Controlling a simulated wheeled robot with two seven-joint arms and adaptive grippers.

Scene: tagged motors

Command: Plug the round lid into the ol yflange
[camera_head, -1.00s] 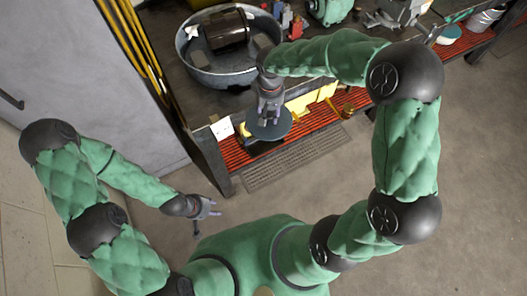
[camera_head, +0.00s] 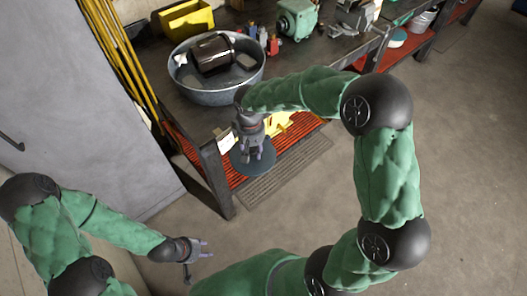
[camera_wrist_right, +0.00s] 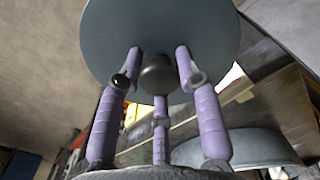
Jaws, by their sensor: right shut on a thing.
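The round lid (camera_head: 254,170) is a flat blue-grey disc with a dark knob (camera_wrist_right: 158,76), seen in the right wrist view. My right gripper (camera_head: 253,153) is shut on the lid, its purple fingers around the knob. It holds the lid in the air in front of the workbench's near edge. My left gripper (camera_head: 204,248) is open and empty over the floor at lower left. A dark brown cylindrical motor (camera_head: 212,53) lies in the grey metal basin (camera_head: 222,97) on the bench. I cannot clearly make out which part is the oily flange.
The workbench (camera_head: 212,165) has a front corner leg and a red slatted lower shelf (camera_head: 185,148). A yellow bin (camera_head: 186,20) and a green motor (camera_head: 296,18) stand farther back. Yellow poles and a grey cabinet (camera_head: 85,120) are at left. Open floor lies right.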

